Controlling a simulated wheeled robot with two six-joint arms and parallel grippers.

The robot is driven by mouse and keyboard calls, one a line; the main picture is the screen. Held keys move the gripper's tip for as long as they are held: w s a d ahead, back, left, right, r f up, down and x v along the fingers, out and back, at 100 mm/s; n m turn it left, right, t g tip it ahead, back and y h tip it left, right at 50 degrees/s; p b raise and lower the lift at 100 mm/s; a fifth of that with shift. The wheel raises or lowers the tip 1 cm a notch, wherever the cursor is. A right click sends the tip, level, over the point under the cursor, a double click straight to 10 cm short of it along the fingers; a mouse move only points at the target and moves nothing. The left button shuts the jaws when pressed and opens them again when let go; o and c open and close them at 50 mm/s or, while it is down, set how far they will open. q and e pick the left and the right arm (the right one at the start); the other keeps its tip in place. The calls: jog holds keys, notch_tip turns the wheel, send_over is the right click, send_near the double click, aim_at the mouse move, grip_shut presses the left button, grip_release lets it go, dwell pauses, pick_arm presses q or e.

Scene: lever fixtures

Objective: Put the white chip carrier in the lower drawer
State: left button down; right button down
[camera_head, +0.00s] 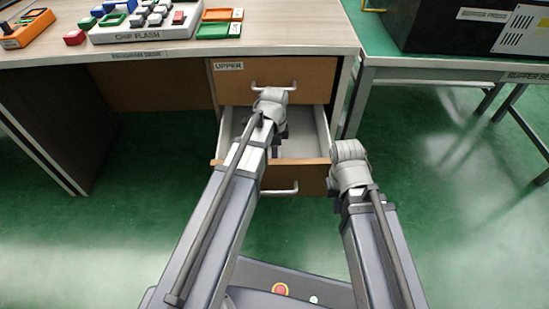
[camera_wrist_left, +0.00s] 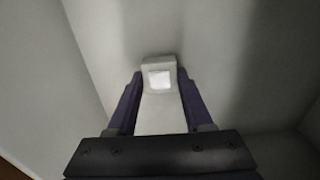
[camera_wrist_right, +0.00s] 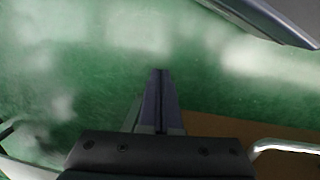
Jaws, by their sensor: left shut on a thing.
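The lower drawer (camera_head: 312,180) of the desk is pulled open, showing its pale inside. My left arm reaches over its front, and my left gripper (camera_head: 280,137) is down inside it, mostly hidden by my wrist in the head view. In the left wrist view, my left gripper (camera_wrist_left: 160,78) is shut on the white chip carrier (camera_wrist_left: 159,66), between the pale drawer walls. I cannot tell whether the carrier touches the drawer floor. My right gripper (camera_wrist_right: 160,75) is shut and empty, beside the drawer's right front corner; its fingers are hidden in the head view.
The upper drawer (camera_head: 230,84) is closed above. On the desk top (camera_head: 150,58) stand a chip flash rack (camera_head: 140,33) with several colored pieces, and orange and green trays (camera_head: 217,30). A green-topped bench (camera_head: 440,62) with a black machine (camera_head: 440,25) is at right. The green floor in front is open.

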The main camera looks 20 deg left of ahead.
pick_arm(q)
jog(key=shift+f, duration=0.15)
jog(key=shift+c, duration=1.5)
grip_release()
notch_tip(320, 180, up, 8)
jog(key=p, duration=0.8)
jog(key=shift+f, duration=0.1)
